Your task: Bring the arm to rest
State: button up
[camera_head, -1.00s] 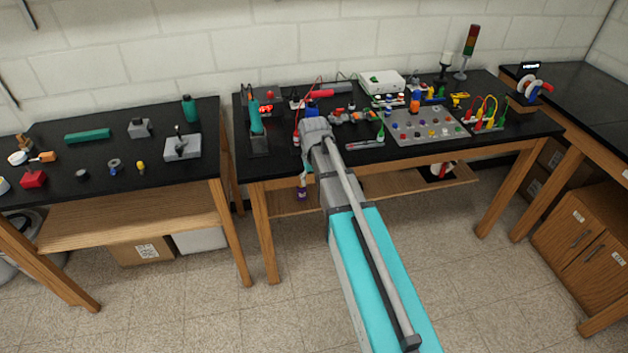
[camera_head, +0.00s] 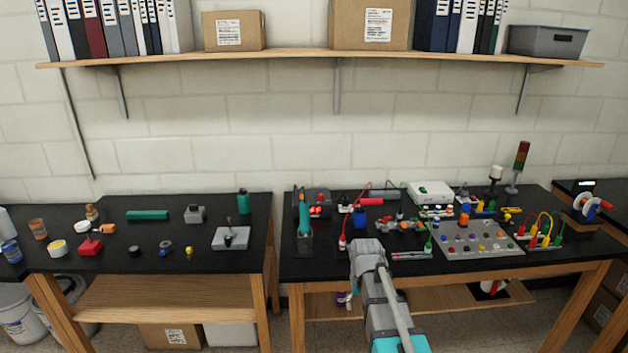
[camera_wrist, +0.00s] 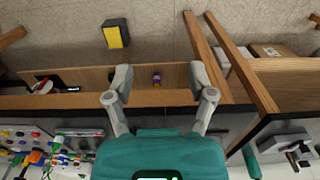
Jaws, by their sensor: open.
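My gripper (camera_wrist: 161,78) shows in the wrist view with its two grey fingers spread wide apart and nothing between them touching. It hangs near the front edge of the middle workbench (camera_wrist: 165,100), with the floor and lower shelf beyond. In the head view my grey and turquoise arm (camera_head: 376,290) reaches from the bottom edge to the front of the middle workbench (camera_head: 470,262).
A pegboard with coloured knobs (camera_head: 476,238), a white box (camera_head: 430,192) and test leads crowd the middle bench. A left bench (camera_head: 190,262) holds scattered parts. A purple bottle (camera_wrist: 156,80) stands on the lower shelf. A yellow-black object (camera_wrist: 115,35) lies on the floor.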

jog(key=s, duration=1.1)
jog(key=shift+s, duration=0.35)
notch_tip(320, 180, down, 14)
jog(key=w+b, duration=0.1)
jog(key=b, duration=1.3)
